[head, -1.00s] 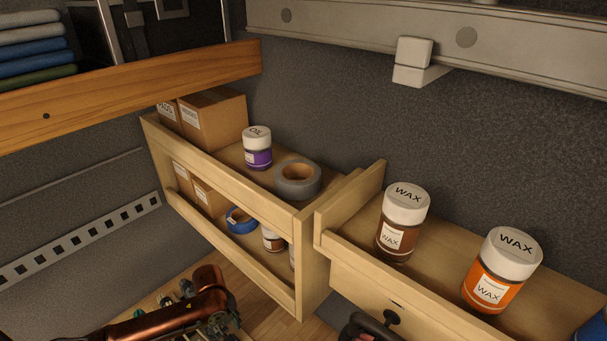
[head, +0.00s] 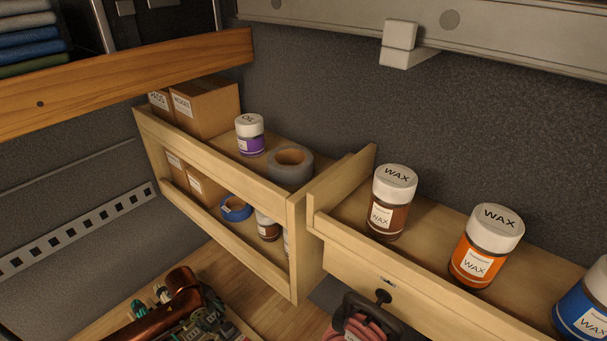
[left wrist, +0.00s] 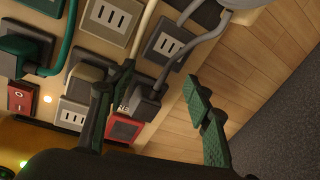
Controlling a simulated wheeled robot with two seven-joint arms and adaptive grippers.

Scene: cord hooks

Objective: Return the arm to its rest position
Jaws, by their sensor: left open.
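My left arm's copper link shows at the lower left of the head view, over the wooden bench; its gripper is hard to make out there among green and dark parts. In the left wrist view my left gripper (left wrist: 152,110) is open, with a dark finger on the left and green ridged pads on the right. Between and behind the fingers are a black plug (left wrist: 147,102) and grey cords, and I see nothing clearly gripped. A pink coiled cord (head: 358,330) hangs at a black hook (head: 383,297) below the right shelf. My right gripper is not in view.
A socket panel (left wrist: 107,20) with a green plug (left wrist: 22,52) and a red switch (left wrist: 21,98) lies close to the left gripper. The right shelf (head: 340,232) holds wax jars. The left rack (head: 215,165) holds boxes, tape and jars. A wooden beam (head: 120,85) crosses the upper left.

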